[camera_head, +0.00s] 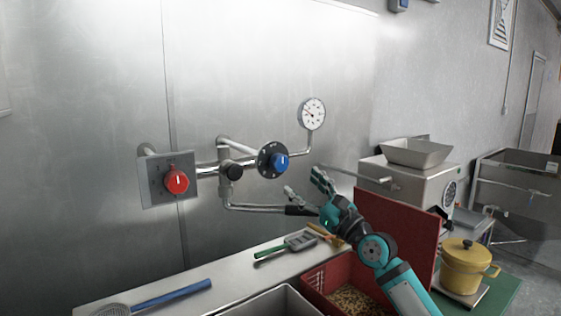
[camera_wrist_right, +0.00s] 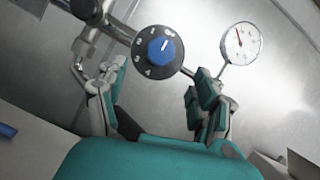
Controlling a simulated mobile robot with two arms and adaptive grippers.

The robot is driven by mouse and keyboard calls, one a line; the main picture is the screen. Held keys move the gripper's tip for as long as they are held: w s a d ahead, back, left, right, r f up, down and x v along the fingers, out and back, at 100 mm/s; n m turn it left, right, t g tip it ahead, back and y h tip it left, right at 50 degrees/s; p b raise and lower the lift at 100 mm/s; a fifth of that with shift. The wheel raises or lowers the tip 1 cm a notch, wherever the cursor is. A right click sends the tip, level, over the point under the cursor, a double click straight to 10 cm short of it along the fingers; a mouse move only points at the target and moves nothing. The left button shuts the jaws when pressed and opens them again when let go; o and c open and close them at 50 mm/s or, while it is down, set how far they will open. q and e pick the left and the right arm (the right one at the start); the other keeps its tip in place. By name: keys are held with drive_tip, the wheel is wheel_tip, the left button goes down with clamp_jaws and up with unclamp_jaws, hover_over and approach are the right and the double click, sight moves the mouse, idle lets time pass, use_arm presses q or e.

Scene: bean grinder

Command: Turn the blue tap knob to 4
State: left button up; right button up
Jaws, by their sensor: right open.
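The blue tap knob (camera_head: 281,163) sits on a round black dial (camera_head: 264,159) on the wall pipes. In the right wrist view the knob (camera_wrist_right: 162,50) is ahead of my fingers, its white mark pointing up and slightly right. The dial's 4 is at its lower left in that view. My right gripper (camera_head: 306,183) is open and empty, just below and right of the knob in the head view, apart from it. Its fingers also show spread in the right wrist view (camera_wrist_right: 154,88). My left gripper is not in view.
A red knob (camera_head: 176,181) on a square plate is to the left, and a pressure gauge (camera_head: 312,113) is above right. A black-handled lower pipe (camera_head: 255,208) runs near my right gripper. A red crate (camera_head: 318,281) and a yellow pot (camera_head: 464,262) are below.

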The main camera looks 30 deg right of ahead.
sight(283, 167)
drive_tip(key=x, duration=0.8)
drive_tip(key=shift+w+a+r, duration=0.1)
drive_tip(key=shift+w, duration=0.3)
drive_tip(key=shift+w+r, duration=0.1)
drive_tip(key=shift+w, duration=0.2)
drive_tip(key=shift+s+a, duration=0.1)
drive_tip(key=shift+c, duration=0.2)
drive_tip(key=c, duration=1.2)
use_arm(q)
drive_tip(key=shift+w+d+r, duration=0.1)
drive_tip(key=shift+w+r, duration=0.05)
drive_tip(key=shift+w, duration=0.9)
use_arm(e)
drive_tip(key=shift+o, duration=0.2)
